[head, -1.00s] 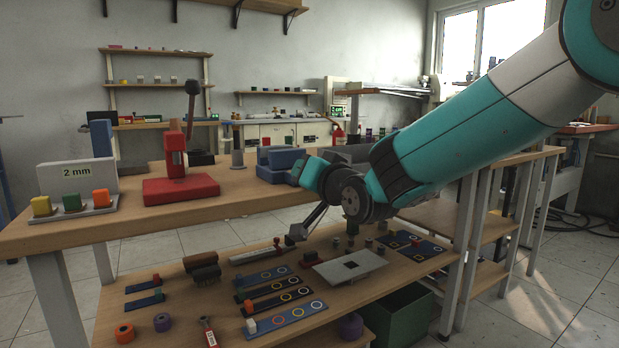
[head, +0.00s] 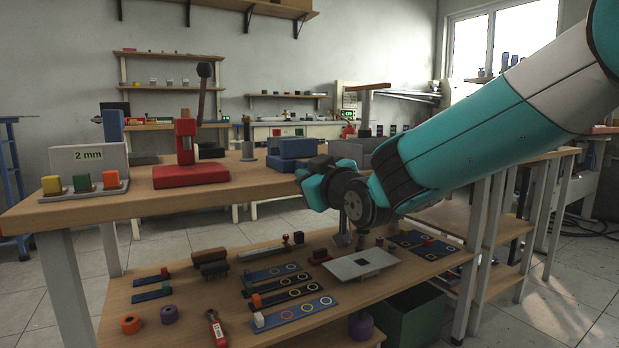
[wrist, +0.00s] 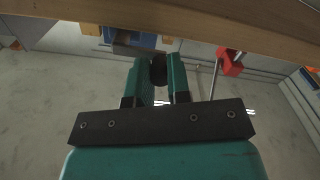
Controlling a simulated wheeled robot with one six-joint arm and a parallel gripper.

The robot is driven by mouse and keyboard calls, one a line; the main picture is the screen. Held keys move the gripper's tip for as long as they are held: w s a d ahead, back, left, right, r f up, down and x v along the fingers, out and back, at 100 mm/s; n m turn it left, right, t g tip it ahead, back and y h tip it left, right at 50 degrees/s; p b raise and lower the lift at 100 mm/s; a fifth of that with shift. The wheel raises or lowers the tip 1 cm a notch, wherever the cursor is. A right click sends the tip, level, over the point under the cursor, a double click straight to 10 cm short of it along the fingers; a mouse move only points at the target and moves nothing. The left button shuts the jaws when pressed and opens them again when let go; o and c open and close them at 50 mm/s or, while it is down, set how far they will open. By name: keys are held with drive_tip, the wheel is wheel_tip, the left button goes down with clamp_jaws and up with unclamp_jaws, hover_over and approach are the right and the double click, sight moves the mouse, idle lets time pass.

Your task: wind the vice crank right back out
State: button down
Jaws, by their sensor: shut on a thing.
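The blue vice (head: 298,150) stands at the front edge of the upper bench. My gripper (wrist: 157,68) is at the bench's front edge beside the vice. In the wrist view its two green fingers are shut on a dark rounded knob (wrist: 158,72), which looks like the vice crank's handle. In the head view my gripper's body hides the rest of the crank, so I cannot tell how far the jaws are apart. A blue part (wrist: 147,40) shows behind the fingers in the wrist view.
A red press (head: 190,172) with an upright lever stands left of the vice. A 2 mm block (head: 88,160) and coloured cubes are at the bench's left. The lower shelf (head: 215,290) below my gripper carries strips, a grey plate (head: 362,263) and brushes.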

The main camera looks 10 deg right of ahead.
drive_tip(key=shift+f+n, duration=0.35)
drive_tip(key=shift+n, duration=0.45)
drive_tip(key=c, duration=1.1)
unclamp_jaws()
drive_tip(key=shift+b+v, duration=0.8)
drive_tip(key=shift+v, duration=7.95)
